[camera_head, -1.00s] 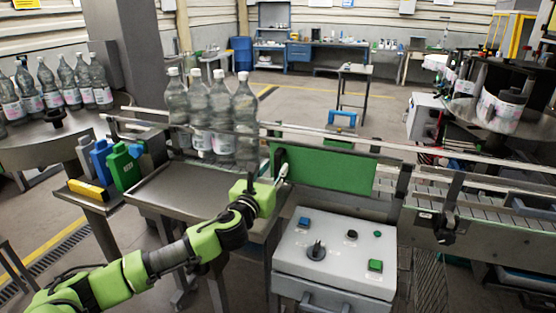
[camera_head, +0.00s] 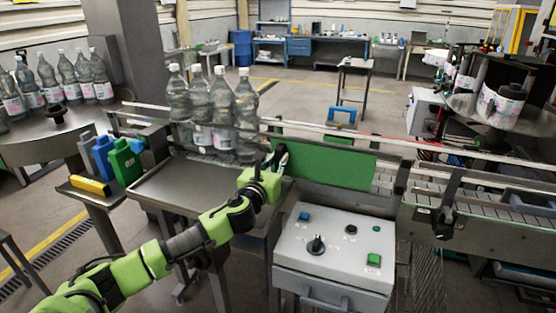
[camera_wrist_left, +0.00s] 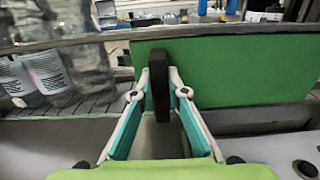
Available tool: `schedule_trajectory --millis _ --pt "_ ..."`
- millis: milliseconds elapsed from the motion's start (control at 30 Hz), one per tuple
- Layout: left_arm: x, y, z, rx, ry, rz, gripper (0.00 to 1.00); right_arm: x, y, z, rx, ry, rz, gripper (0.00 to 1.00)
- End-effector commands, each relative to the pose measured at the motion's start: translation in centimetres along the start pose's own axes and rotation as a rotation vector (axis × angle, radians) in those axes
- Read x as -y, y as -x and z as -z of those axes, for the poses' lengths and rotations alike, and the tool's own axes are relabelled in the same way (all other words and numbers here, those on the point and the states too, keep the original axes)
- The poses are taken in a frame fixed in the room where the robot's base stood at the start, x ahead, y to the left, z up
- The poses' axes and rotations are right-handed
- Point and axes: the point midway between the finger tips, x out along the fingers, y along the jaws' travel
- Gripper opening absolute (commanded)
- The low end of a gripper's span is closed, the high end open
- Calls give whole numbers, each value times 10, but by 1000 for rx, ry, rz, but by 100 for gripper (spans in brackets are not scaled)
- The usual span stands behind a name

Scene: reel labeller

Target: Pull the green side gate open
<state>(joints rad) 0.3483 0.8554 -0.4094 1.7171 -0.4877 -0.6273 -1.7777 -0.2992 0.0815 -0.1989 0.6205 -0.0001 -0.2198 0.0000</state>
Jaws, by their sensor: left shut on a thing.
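The green side gate (camera_head: 335,167) is a flat green panel standing along the near side of the conveyor, roughly in line with the rail. It also fills the right of the left wrist view (camera_wrist_left: 235,75). A dark upright handle (camera_wrist_left: 160,85) stands at the gate's left end. My left gripper (camera_head: 279,157) is at that end, and its fingers are shut on the handle, one on each side, as the left wrist view shows (camera_wrist_left: 160,92). In the head view the gripper mostly hides the handle. My right gripper is not in view.
A grey control box (camera_head: 335,255) with buttons and a knob stands below the gate. A bare metal tray table (camera_head: 185,190) is left of it. Several bottles (camera_head: 222,115) stand on the conveyor just left of the gate. Coloured containers (camera_head: 122,160) stand further left.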

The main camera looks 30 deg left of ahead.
Motion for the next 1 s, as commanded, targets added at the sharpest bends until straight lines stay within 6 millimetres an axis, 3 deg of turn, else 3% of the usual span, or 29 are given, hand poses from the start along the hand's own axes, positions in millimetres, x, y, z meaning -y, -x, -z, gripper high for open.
schedule_trajectory --millis 233,500,533,600,1000 --pt "33 0 -2 -1 3 4 0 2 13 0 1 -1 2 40" --pt "35 0 0 0 0 2 0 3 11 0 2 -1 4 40" --pt "35 0 0 0 0 1 19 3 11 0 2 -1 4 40" --pt "35 0 0 0 0 1 32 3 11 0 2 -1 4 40" --pt "34 4 0 0 -1 1 32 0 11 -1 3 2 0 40"
